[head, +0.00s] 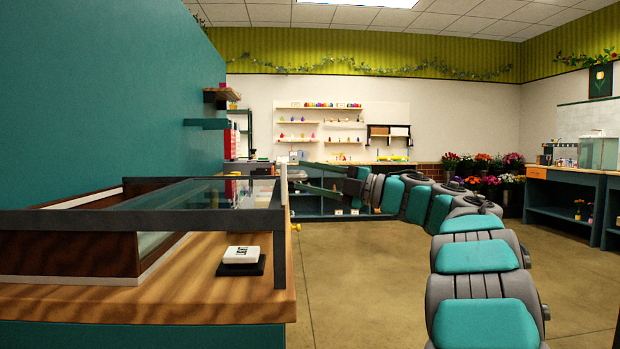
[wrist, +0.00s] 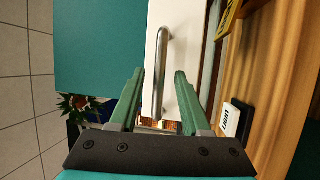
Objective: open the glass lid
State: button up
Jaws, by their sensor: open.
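The glass lid (head: 180,194) is a clear pane in a dark frame over a wooden box on the counter at left in the head view. It looks down, lying over the box. In the wrist view a silver bar handle (wrist: 157,75) stands on a white strip (wrist: 182,60). My gripper (wrist: 160,78) is open, with one green finger on each side of the handle's lower part. I cannot tell whether a finger touches it. In the head view my gripper (head: 300,178) is at the right end of the lid frame, partly hidden behind it.
A white switch block (head: 241,255) on a black base sits on the wooden counter (head: 150,304); it also shows in the wrist view (wrist: 231,118). A small yellow piece (wrist: 228,18) is near the strip. Shelves (head: 330,130) and flowers (head: 485,170) are farther back. Open floor lies at right.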

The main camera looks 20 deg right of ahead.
jog(key=b+v, duration=0.1)
jog(key=v, duration=0.6)
jog(key=shift+s+d, duration=0.2)
jog(key=shift+d, duration=0.1)
jog(key=shift+f, duration=0.1)
